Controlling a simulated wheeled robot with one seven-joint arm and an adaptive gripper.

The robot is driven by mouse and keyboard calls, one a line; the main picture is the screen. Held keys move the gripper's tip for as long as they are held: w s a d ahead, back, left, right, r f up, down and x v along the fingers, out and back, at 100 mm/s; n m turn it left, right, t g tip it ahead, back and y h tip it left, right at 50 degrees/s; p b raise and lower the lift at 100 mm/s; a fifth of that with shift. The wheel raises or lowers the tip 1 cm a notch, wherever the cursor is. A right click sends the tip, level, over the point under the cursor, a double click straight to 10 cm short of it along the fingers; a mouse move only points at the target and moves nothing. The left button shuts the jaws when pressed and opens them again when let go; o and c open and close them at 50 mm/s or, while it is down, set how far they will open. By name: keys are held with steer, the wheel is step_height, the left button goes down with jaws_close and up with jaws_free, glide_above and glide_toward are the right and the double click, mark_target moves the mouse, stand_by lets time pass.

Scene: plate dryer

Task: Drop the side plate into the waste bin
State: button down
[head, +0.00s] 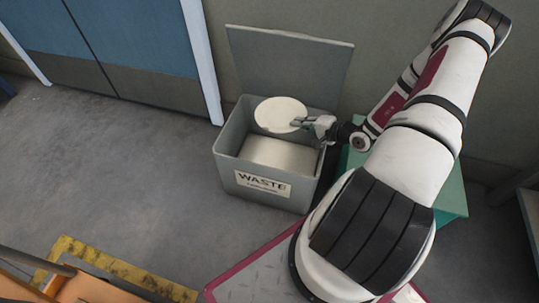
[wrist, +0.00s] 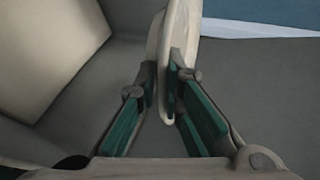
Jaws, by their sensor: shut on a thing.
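The side plate (head: 279,114) is round and cream-white. In the head view it is over the back part of the waste bin's opening, held at its right edge. My gripper (head: 304,122) is shut on the plate's rim. In the wrist view the plate (wrist: 181,45) is seen nearly edge-on between the two green-padded fingers of my gripper (wrist: 163,92). The waste bin (head: 228,171) is a grey box with a WASTE label on its front, and its lid (head: 290,65) stands open at the back.
A teal box (head: 452,200) stands right of the bin, partly hidden by my arm. A blue door (head: 130,40) with a pale frame is at the back left. Yellow-marked edging (head: 110,262) lies at the bottom left. The grey floor (head: 100,165) left of the bin is clear.

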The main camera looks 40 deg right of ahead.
steer(key=shift+f+b, duration=1.95)
steer(key=shift+f, duration=0.95)
steer(key=c, duration=1.6)
jaws_free()
steer(key=shift+c, duration=0.2)
steer(key=shift+s, duration=0.1)
steer(key=v, duration=1.2)
